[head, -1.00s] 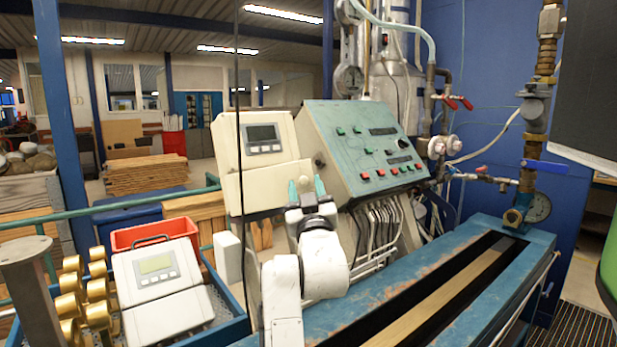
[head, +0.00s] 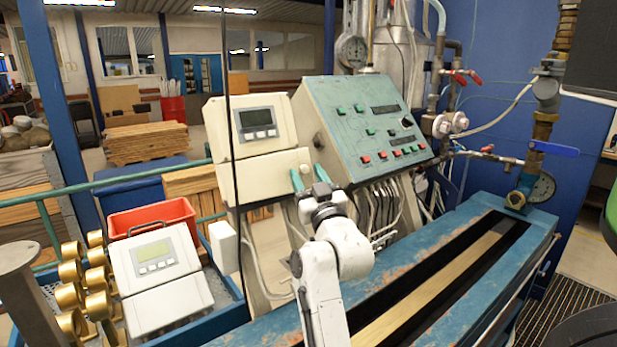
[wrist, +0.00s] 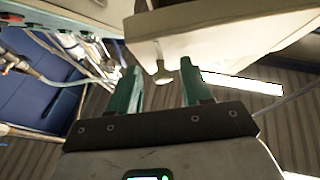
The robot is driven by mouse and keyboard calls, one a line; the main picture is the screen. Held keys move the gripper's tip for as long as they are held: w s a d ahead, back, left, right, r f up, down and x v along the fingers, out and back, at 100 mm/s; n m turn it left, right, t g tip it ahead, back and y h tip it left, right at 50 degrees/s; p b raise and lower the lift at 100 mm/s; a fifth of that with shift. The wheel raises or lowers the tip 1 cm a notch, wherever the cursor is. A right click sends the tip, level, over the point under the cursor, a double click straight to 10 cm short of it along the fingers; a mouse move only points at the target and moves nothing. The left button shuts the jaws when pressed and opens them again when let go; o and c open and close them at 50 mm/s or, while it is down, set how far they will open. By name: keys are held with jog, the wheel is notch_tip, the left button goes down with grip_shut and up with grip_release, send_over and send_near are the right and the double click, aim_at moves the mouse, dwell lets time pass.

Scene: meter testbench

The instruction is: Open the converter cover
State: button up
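The wall-type converter (head: 257,124) is a cream box with a small display and buttons, mounted on a stand left of the green control panel. Its lower cover (head: 258,176) looks closed, with a small knob (head: 304,168) at its right end. My gripper (head: 309,176), with green fingers, is raised just below and in front of that knob. In the wrist view my gripper (wrist: 159,68) is open and empty, with the knob (wrist: 163,76) showing between the fingers. I cannot tell whether either finger touches it.
The green control panel (head: 366,128) stands close to the right, with hanging cables below it. The blue bench (head: 420,290) with a long slot runs in front. A second white meter unit (head: 160,270) lies in a blue tray at lower left, beside brass fittings (head: 90,290) and a red bin (head: 152,217).

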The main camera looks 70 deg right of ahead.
jog(key=s+a+b, duration=0.5)
jog(key=s+a, duration=0.2)
jog(key=a, duration=0.2)
jog(key=shift+s+a+r, duration=0.2)
jog(key=shift+s+a, duration=0.15)
jog(key=shift+a, duration=0.05)
dwell(1.0)
jog(key=shift+r, duration=0.15)
